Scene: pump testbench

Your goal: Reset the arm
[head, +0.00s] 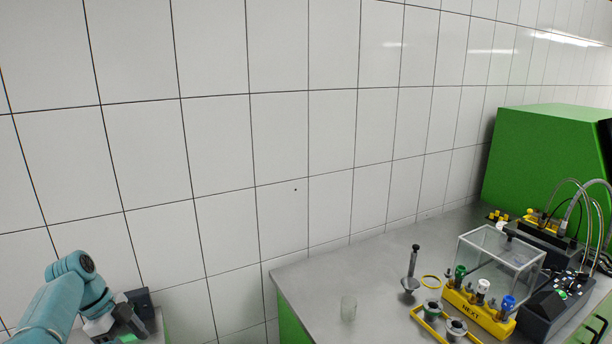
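My teal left arm comes in at the lower left corner. Its grey and black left gripper (128,322) is low in the picture, over or beside a small green-and-grey surface. The fingers are small and dark, and I cannot tell whether they are open or shut, or whether they hold anything. The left gripper is well apart from the grey bench (320,285). My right arm and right gripper are not in view.
A green cabinet (535,160) is behind. A white tiled wall (290,140) closes the back.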

